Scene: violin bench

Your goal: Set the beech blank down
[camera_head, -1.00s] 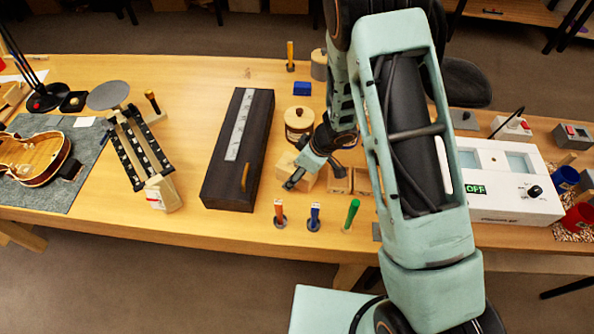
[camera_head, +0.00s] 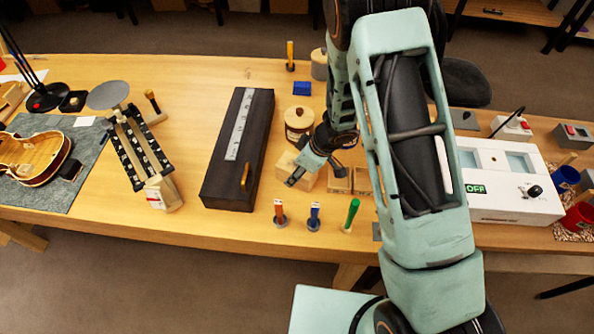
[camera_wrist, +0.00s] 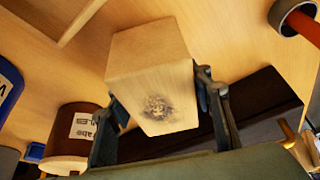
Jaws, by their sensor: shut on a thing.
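The beech blank (camera_wrist: 150,80) is a pale wooden block with a dark speckled mark on its near face. It fills the middle of the wrist view. My gripper (camera_wrist: 163,112) is shut on it, one finger on each side. In the head view my gripper (camera_head: 305,172) is over the bench, between the long dark case and two small wooden blocks, and partly hides the blank (camera_head: 287,163). I cannot tell whether the blank's underside touches the bench.
The dark case (camera_head: 211,180) with a metal rule lies to the left. A lidded round jar (camera_head: 299,121) stands just behind. Small wooden blocks (camera_head: 340,184) sit close on the right. Upright orange, blue (camera_head: 314,213) and green (camera_head: 351,212) handled tools stand in front.

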